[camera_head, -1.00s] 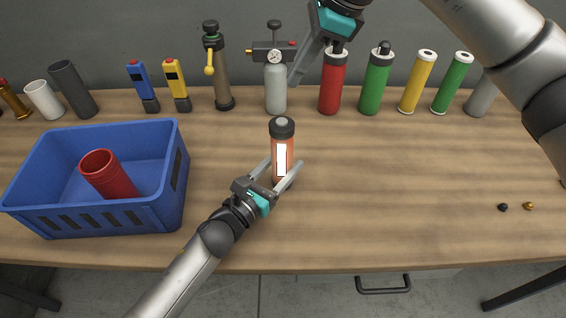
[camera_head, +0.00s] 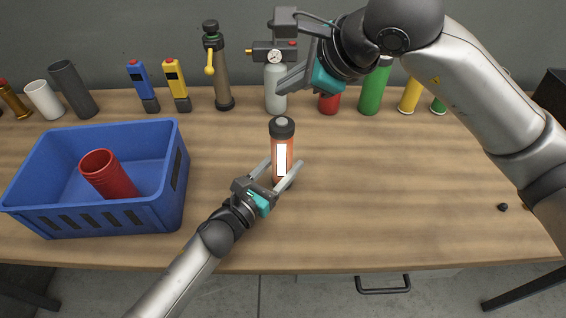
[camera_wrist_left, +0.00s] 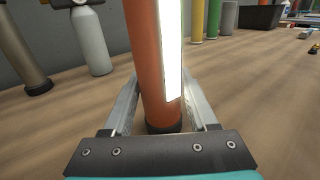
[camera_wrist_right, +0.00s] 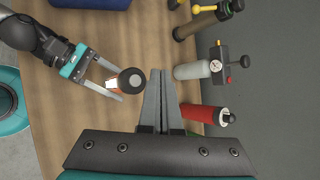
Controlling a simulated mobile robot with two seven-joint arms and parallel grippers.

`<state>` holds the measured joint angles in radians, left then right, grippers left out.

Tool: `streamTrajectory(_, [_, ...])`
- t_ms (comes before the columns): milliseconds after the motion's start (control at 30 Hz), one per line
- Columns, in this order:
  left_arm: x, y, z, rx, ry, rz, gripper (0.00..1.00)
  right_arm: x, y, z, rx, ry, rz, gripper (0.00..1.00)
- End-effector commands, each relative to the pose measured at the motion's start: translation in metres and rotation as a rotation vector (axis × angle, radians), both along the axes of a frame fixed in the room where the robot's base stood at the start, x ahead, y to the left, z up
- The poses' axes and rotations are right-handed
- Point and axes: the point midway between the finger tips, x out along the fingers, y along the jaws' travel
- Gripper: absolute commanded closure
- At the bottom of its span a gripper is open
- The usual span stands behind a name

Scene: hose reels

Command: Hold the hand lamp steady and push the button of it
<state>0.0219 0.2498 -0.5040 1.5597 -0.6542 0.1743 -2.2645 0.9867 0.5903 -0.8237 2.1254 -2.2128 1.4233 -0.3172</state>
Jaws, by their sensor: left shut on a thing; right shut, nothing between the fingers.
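The hand lamp (camera_head: 282,152) stands upright on the table, an orange cylinder with a bright white strip and a dark cap with a grey round button (camera_head: 282,121) on top. My left gripper (camera_head: 280,178) is shut around its lower body; the left wrist view shows the orange body (camera_wrist_left: 150,70) between the fingers. My right gripper (camera_head: 283,84) is shut and empty, in the air above and behind the lamp. In the right wrist view, the lamp's dark cap (camera_wrist_right: 131,81) lies left of the closed fingertips (camera_wrist_right: 160,72), apart from them.
A blue crate (camera_head: 170,205) with a red cup (camera_head: 108,175) stands at the left. Along the back stand a grey bottle with a gauge (camera_head: 275,90), a brass-and-black nozzle (camera_head: 221,80), two small testers (camera_head: 142,85) and several coloured cylinders.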

Motion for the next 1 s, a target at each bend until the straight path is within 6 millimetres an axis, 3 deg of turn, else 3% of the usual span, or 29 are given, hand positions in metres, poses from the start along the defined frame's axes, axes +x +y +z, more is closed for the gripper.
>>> streamTrajectory(200, [0.000, 0.000, -0.001, 0.001, 0.002, 0.000, 1.00, 0.000, 0.000, -0.028, -0.001, 0.003, -0.001, 1.00])
streamTrajectory(400, [0.000, 0.000, -0.001, 0.001, 0.002, 0.000, 1.00, 0.000, 0.000, -0.040, -0.001, 0.001, 0.000, 1.00])
streamTrajectory(1000, [0.000, 0.000, -0.001, 0.001, 0.002, 0.000, 1.00, 0.000, 0.000, -0.042, -0.001, 0.001, 0.001, 1.00])
